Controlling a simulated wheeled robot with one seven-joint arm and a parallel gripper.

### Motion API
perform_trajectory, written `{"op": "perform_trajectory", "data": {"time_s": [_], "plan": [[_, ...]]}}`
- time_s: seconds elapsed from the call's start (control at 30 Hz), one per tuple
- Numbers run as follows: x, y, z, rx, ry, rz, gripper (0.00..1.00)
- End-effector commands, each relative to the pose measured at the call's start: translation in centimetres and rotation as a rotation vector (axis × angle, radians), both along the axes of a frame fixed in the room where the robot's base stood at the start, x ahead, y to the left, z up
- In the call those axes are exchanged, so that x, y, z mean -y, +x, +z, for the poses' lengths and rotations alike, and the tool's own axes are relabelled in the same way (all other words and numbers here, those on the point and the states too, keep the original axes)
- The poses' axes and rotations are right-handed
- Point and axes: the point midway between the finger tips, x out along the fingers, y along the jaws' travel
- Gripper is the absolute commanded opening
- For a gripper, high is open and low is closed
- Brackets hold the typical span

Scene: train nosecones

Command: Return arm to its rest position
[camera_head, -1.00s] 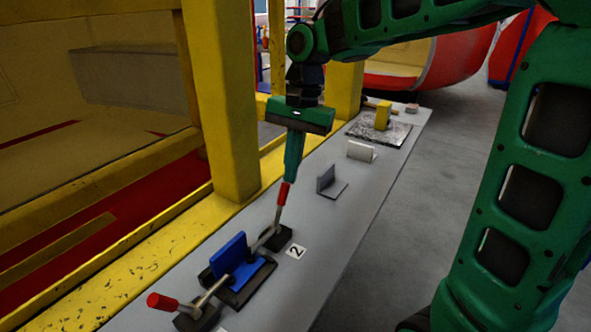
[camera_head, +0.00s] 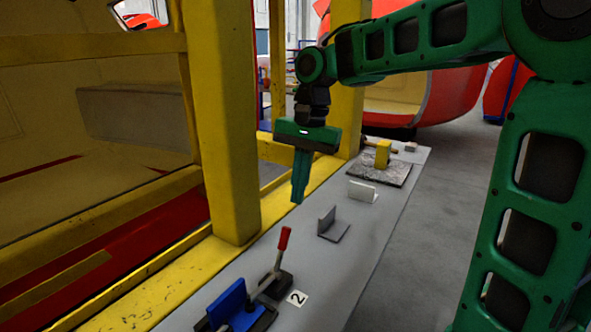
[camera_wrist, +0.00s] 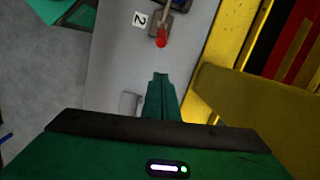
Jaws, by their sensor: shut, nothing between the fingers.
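My green arm reaches in from the right in the head view. My gripper (camera_head: 297,200) points down above the grey bench top (camera_head: 345,225), with its fingers together and nothing between them. It hangs in the air beside the yellow post, above and beyond a red-handled toggle clamp (camera_head: 284,238), and is apart from it. In the wrist view the closed gripper fingers (camera_wrist: 160,76) point toward the clamp's red handle (camera_wrist: 161,40), with a gap between.
A blue block (camera_head: 228,303) sits on a dark fixture near a "2" label (camera_head: 297,298). Grey angle bracket (camera_head: 331,225), white bracket (camera_head: 362,191) and yellow block (camera_head: 382,153) stand farther along. A yellow post (camera_head: 228,130) rises close left of my gripper. Floor at the right is open.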

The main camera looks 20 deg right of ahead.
Motion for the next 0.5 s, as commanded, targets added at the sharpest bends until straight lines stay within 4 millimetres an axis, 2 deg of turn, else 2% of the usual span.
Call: {"op": "perform_trajectory", "data": {"time_s": [0.03, 0.2, 0.5], "plan": [[0.0, 0.0, 1.0, 0.002, -0.001, 0.001, 0.0], [-0.3, -0.3, 3.5, 0.0, -0.001, 0.002, 0.0], [-0.4, -0.6, 5.2, -0.002, -0.001, 0.001, 0.0]]}}
